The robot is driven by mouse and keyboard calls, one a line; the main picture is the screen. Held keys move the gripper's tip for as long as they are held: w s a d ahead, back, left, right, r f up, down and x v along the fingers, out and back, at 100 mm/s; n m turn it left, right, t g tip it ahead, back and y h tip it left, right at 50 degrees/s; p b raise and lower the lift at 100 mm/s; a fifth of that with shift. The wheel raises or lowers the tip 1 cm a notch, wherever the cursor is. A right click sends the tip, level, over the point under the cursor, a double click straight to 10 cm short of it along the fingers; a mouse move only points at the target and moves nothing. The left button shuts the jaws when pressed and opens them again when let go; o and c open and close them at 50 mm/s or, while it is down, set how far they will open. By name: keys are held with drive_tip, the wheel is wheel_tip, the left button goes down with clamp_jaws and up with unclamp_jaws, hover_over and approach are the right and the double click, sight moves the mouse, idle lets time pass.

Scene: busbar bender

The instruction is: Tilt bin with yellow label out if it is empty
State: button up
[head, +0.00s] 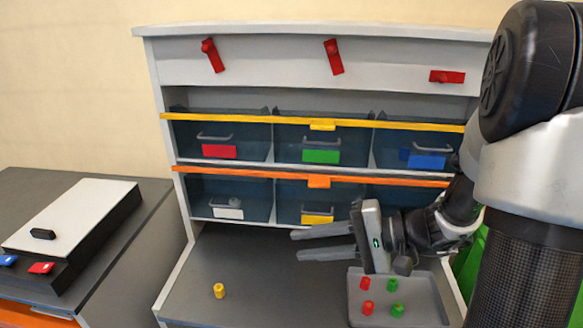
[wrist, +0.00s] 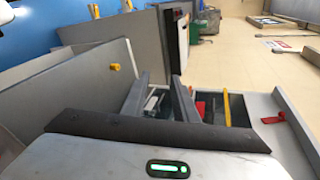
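The bin with the yellow label (head: 290,197) is the middle one of the lower row on the shelf in the head view. It has a dark see-through front, a grey handle and a yellow label (head: 317,220). It sits upright in the row, and I see no clear contents through its front. An orange bar (head: 250,174) with an orange tab (head: 319,182) runs along the top of this row. My gripper (head: 294,245) is open and empty, in front of and below the bin, with its fingers pointing left. The wrist view shows its two fingers apart (wrist: 160,80).
A yellow cylinder (head: 219,291) stands on the worktop (head: 190,270). A grey tray (head: 425,312) holds several red and green pieces at the right. The upper row, with a yellow bar (head: 230,119), has red, green and blue labels. A side bench (head: 125,220) stands left.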

drive_tip(key=w+d+f+m+t, duration=0.4)
drive_tip(key=w+d+f+t, duration=0.25)
drive_tip(key=d, duration=0.25)
drive_tip(key=m+t+h+b, duration=0.1)
drive_tip(key=m+t+h, duration=0.1)
drive_tip(key=t+h, duration=0.15)
approach(320, 214)
drive_tip(key=shift+g, duration=0.4)
drive_tip(key=x, duration=0.8)
drive_tip(key=shift+w+a+r, duration=0.1)
drive_tip(key=shift+w+r, duration=0.1)
drive_tip(key=shift+w, duration=0.15)
clamp_jaws()
